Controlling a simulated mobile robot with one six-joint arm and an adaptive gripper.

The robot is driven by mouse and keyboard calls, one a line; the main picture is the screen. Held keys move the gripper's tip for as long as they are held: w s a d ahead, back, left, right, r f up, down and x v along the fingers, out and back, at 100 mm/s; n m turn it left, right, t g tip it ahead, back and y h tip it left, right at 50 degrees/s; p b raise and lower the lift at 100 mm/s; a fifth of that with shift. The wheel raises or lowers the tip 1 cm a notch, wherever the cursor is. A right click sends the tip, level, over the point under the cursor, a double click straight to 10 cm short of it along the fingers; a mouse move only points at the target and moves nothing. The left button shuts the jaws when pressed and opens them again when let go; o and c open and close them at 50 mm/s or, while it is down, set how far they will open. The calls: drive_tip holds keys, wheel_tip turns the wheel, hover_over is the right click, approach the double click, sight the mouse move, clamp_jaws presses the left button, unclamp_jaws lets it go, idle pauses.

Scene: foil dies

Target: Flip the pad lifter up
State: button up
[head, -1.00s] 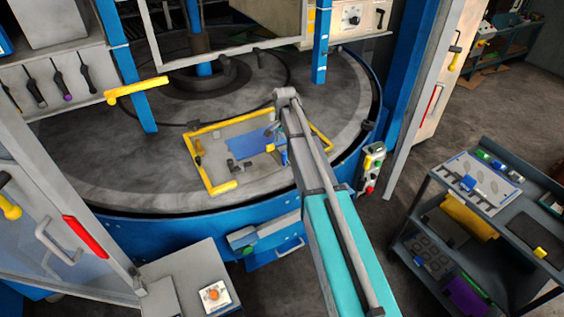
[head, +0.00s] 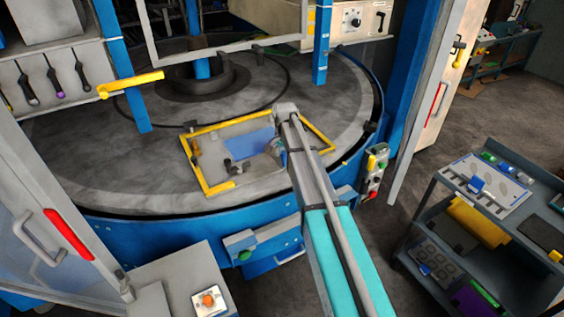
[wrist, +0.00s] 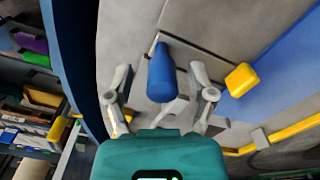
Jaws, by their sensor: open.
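A short blue handle (wrist: 161,78) stands on a thin grey rod over the grey plate in the wrist view. It looks like the pad lifter, but I cannot be sure. My gripper (wrist: 160,72) is open, with one grey finger on each side of the handle. I cannot tell whether either finger touches it. A yellow block (wrist: 241,79) sits to the right of the right finger, at the edge of a blue panel (wrist: 285,65). In the head view my arm hides the handle and most of the gripper.
A yellow frame (head: 188,160) borders the work area on the round grey table (head: 95,175). A small dark fixture (head: 236,167) stands inside it. Blue posts (head: 122,75) rise around the table. A tool cart (head: 530,215) stands at the right, with open floor behind it.

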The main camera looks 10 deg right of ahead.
drive_tip(key=shift+f, duration=0.45)
drive_tip(key=shift+c, duration=0.2)
clamp_jaws()
